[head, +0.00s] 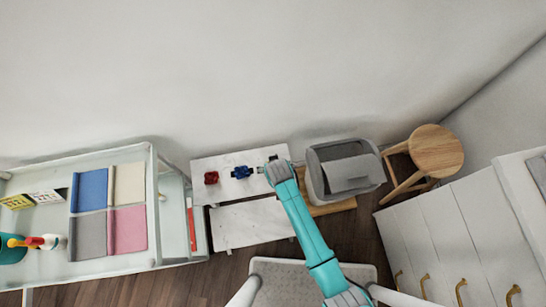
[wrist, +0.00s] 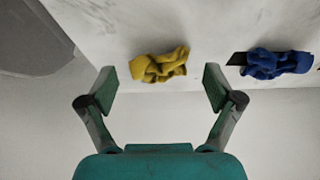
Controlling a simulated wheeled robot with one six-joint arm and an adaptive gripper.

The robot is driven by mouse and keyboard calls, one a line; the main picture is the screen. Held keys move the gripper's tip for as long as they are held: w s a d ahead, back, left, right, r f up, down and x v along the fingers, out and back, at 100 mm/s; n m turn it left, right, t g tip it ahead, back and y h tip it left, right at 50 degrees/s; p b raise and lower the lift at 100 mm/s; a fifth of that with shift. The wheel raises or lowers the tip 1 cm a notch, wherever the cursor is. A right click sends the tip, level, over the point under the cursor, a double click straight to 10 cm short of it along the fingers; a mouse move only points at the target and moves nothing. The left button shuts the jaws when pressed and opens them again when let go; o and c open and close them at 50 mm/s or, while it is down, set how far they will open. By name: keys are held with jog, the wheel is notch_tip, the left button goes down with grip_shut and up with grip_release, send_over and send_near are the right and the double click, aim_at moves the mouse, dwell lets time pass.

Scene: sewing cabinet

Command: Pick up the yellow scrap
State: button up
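The crumpled yellow scrap (wrist: 160,66) lies on a white marbled surface (wrist: 112,22), seen in the wrist view. My gripper (wrist: 160,84) is open and empty, its two fingers spread to either side of the scrap in the picture, with the scrap just beyond the fingertips. The fingers do not touch it. In the head view my gripper (head: 266,169) is over the right end of the white bench (head: 224,163), and the yellow scrap cannot be made out there.
A blue scrap (head: 242,172) lies left of my gripper, and a red scrap (head: 211,178) lies further left. A grey bin (head: 318,178) stands close on the right, with a wooden stool (head: 436,150) beyond it. A cart with fabric squares (head: 88,188) is at left.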

jog(key=c, duration=0.7)
jog(key=shift+r, duration=0.1)
